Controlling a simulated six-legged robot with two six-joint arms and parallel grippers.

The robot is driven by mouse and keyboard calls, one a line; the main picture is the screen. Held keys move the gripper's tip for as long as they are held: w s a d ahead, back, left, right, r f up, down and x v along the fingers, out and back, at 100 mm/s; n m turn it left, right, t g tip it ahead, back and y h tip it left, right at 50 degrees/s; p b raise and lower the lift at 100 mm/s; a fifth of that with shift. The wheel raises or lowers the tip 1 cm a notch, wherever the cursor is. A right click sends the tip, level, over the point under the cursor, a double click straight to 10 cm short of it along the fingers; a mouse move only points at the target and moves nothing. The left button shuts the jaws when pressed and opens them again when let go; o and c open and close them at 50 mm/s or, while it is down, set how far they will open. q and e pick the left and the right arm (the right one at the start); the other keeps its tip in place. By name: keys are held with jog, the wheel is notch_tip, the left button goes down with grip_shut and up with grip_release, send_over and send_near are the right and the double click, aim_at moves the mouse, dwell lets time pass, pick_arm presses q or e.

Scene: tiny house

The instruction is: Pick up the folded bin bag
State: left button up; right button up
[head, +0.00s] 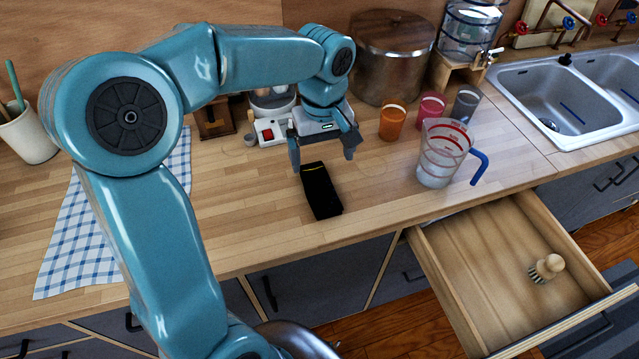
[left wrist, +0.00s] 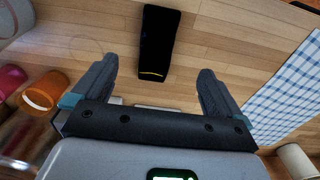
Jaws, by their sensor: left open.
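The folded bin bag (head: 321,192) is a black, flat, oblong bundle with a thin yellow line near its far end. It lies on the wooden counter in the head view. In the left wrist view the folded bin bag (left wrist: 159,42) lies beyond the fingertips, roughly between them, with its yellow-lined end towards me. My left gripper (head: 323,160) is open and empty, its fingers spread above the counter at the bag's far end. The left gripper's fingers (left wrist: 157,72) also show apart in the left wrist view. My right gripper is not in view.
A measuring jug (head: 440,155) with a blue handle stands to the right, near several coloured cups (head: 393,122). A drawer (head: 470,262) stands open below, holding a brush (head: 546,268). A checked cloth (head: 95,235) lies left. Counter around the bag is clear.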

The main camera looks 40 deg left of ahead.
pick_arm(q)
send_over(323, 196)
notch_tip(323, 196, down, 7)
jog(key=shift+s+d+f, duration=0.1)
jog(key=shift+s+f, duration=0.05)
jog(key=shift+f, duration=0.35)
notch_tip(323, 196, down, 5)
jog(key=shift+r+p, duration=0.15)
jog(key=shift+p, duration=0.3)
jog(key=shift+r, duration=0.1)
jog(key=shift+c, duration=0.7)
jog(key=c, duration=1)
